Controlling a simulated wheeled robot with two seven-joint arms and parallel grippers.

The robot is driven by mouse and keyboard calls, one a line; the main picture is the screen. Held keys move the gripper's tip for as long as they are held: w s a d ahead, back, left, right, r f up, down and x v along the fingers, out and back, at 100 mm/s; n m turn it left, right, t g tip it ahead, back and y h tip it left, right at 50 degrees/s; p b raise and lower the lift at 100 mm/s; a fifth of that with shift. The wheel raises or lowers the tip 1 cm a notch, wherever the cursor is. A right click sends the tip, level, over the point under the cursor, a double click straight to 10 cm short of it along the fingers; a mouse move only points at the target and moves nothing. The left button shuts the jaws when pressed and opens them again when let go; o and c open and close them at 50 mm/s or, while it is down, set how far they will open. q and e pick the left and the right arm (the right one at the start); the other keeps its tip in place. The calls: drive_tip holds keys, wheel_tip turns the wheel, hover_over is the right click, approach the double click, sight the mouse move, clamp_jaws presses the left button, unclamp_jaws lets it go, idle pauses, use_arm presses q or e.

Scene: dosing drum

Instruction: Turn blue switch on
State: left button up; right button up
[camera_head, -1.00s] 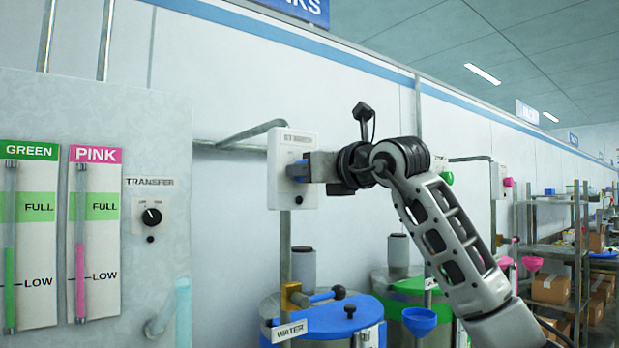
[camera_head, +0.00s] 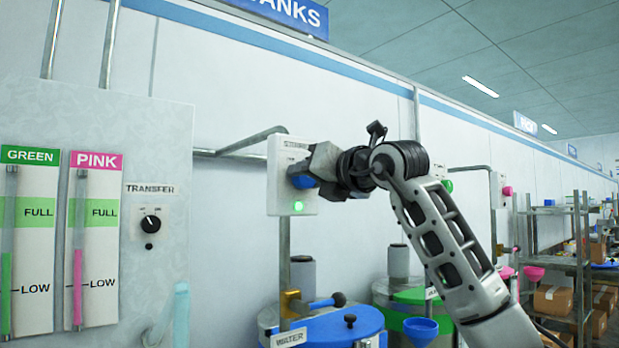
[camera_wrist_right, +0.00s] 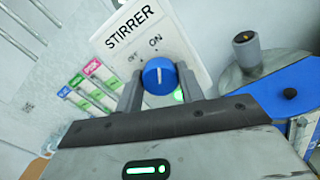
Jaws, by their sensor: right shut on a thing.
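The blue switch is a round knob (camera_head: 303,182) on a white stirrer box (camera_head: 280,195) on the wall. In the right wrist view the knob (camera_wrist_right: 159,77) sits between my two finger pads, and its white mark points up toward the word ON. A green lamp (camera_head: 298,207) glows on the box below the knob. My right gripper (camera_head: 318,170) is shut on the knob, its jaws tilted and partly covering the box face. My left gripper is not in view.
A blue-lidded water drum (camera_head: 338,330) stands below the box, with a green-lidded drum (camera_head: 408,296) to its right. A transfer panel (camera_head: 150,223) with a black knob is at the left. Shelves with cartons (camera_head: 553,299) stand at the right.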

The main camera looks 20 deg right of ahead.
drive_tip(key=o, duration=1)
use_arm(q)
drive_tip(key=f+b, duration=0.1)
drive_tip(key=b, duration=0.3)
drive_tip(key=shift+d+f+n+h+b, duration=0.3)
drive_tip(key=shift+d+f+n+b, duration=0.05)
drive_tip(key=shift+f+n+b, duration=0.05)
use_arm(e)
drive_tip(key=v, duration=1.6)
drive_tip(key=shift+r, duration=0.1)
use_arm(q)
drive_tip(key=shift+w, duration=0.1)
